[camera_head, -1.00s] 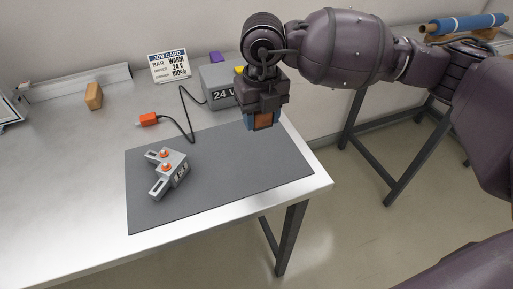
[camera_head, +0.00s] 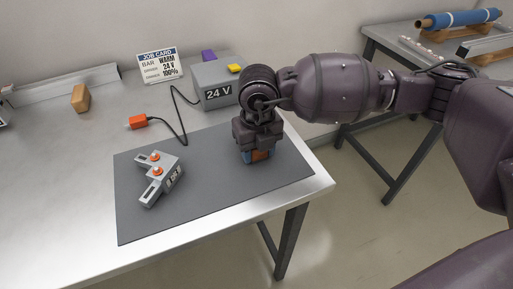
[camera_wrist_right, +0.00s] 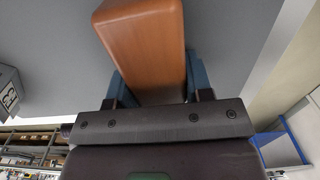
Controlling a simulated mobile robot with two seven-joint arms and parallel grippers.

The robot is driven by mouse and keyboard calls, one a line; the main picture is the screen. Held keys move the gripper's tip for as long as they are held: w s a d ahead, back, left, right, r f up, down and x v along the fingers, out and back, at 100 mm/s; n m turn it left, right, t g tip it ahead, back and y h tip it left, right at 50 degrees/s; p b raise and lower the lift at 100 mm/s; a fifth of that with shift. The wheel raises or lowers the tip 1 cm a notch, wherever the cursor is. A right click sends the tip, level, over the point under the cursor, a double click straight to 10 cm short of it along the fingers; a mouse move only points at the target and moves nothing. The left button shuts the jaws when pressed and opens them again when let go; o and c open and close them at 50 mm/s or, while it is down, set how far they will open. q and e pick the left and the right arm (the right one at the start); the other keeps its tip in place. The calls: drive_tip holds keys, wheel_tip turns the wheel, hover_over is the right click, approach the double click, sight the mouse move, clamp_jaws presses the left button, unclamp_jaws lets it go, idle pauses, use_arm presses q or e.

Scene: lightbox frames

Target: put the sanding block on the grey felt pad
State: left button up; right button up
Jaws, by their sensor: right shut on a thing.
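The sanding block, an orange-brown block (camera_head: 258,156), is between the blue fingers of my right gripper (camera_head: 254,154). In the right wrist view the block (camera_wrist_right: 146,45) sticks out beyond the fingers, which are shut on its sides. The grey felt pad (camera_head: 210,200) lies flat at the table's front right corner. The gripper points down over the pad's right part, with the block low at the pad's surface. I cannot tell whether the block touches the pad. My left gripper is not in view.
A grey bracket with orange knobs (camera_head: 163,178) sits on the pad's left part. A 24 V box (camera_head: 216,88) with a cable to an orange plug (camera_head: 138,121) stands behind. A job card (camera_head: 160,66) and a tan block (camera_head: 80,98) are farther back. The pad's middle is clear.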

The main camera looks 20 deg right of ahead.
drive_tip(key=o, duration=1)
drive_tip(key=shift+o, duration=0.2)
wheel_tip(320, 180, up, 11)
drive_tip(key=shift+f+p, duration=0.2)
drive_tip(key=shift+p, duration=1.05)
drive_tip(key=shift+s+r, duration=0.1)
drive_tip(key=shift+r, duration=0.7)
drive_tip(key=shift+f, duration=0.1)
